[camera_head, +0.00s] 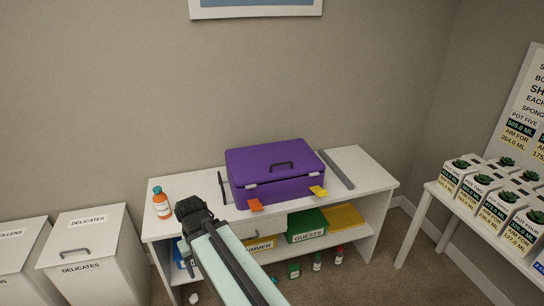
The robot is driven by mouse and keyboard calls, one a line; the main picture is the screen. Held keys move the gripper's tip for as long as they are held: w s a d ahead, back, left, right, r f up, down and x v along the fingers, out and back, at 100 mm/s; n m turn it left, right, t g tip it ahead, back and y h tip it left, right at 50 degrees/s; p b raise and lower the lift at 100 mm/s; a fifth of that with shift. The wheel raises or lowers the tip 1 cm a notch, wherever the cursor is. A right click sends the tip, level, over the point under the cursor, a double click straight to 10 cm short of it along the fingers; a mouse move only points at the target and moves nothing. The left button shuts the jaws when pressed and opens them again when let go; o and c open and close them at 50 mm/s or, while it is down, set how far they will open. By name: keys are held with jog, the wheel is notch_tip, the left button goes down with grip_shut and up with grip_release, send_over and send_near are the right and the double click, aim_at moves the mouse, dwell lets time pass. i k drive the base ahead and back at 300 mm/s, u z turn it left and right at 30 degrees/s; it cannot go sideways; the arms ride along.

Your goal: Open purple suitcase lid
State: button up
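The purple suitcase (275,172) lies flat and shut on top of a white shelf unit. Its lid has a dark handle.
An orange bottle (161,204) stands at the shelf's left end. A grey bar (336,169) lies right of the suitcase, and a thin dark bar (222,188) lies left of it. White hampers (93,255) stand left; a table with potted plants (432,189) stands right.

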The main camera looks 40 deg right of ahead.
aim_at(250, 165)
jog(key=z, duration=1.8)
jog(key=k, duration=0.95)
jog(key=u, duration=0.65)
jog(key=i, duration=1.65)
jog(key=z, duration=0.1)
